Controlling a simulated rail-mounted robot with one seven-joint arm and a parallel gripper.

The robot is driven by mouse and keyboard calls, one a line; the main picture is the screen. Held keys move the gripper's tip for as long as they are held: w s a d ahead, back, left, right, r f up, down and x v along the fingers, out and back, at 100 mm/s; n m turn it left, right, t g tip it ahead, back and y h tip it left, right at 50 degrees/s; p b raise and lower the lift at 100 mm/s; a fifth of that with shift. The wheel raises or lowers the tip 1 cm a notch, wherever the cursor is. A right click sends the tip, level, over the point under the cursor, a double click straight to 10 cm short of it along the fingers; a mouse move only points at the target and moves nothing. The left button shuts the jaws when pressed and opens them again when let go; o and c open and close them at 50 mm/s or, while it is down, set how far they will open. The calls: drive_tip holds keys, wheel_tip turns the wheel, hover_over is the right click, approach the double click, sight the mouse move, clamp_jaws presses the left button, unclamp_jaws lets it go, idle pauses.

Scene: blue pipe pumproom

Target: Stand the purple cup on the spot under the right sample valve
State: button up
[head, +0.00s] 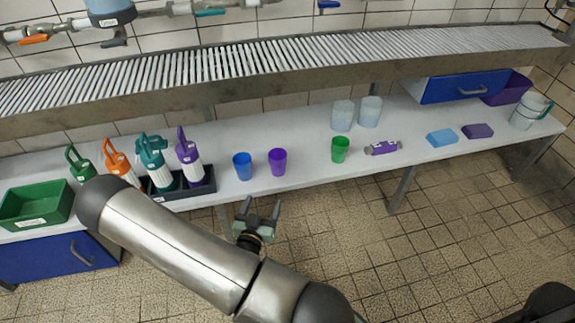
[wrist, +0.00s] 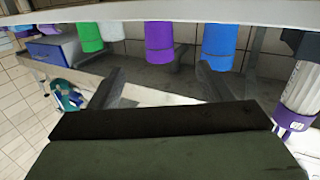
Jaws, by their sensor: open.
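The purple cup (head: 277,161) stands upright on the white counter in the head view, just right of the blue cup (head: 242,166). In the upside-down wrist view the purple cup (wrist: 159,42) lies ahead between my two fingers, beyond the tips. My gripper (head: 262,206) is open and empty, in front of the counter's front edge, apart from the cup; its fingers also show in the wrist view (wrist: 158,78). Handles in orange (head: 33,39), teal (head: 210,13) and blue (head: 328,4) show on the wall pipes. I cannot tell which is the right sample valve; no marked spot is discernible.
A green cup (head: 340,149) and two clear cups (head: 342,114) stand to the right on the counter (head: 305,163). A purple bottle (head: 188,156) stands in a dark tray (head: 206,187) left of the blue cup. The slatted rack (head: 300,72) overhangs the counter's back.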

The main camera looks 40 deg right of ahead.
sight(276, 168)
drive_tip(key=x, duration=0.3)
drive_tip(key=b+x, duration=0.1)
drive_tip(key=x, duration=0.3)
drive_tip(key=b+x, duration=0.1)
drive_tip(key=x, duration=0.3)
drive_tip(key=shift+s+d+r, duration=0.1)
drive_tip(key=shift+d+r, duration=0.05)
drive_tip(key=shift+r, duration=0.15)
drive_tip(key=shift+r+b+x, duration=0.2)
drive_tip(key=shift+b+x, duration=0.3)
drive_tip(key=shift+x, duration=1.1)
drive_tip(key=shift+r+b+x, duration=0.2)
drive_tip(key=shift+b+x, duration=0.3)
drive_tip(key=shift+x, duration=1.05)
drive_tip(key=shift+d, duration=0.1)
drive_tip(key=c, duration=1.1)
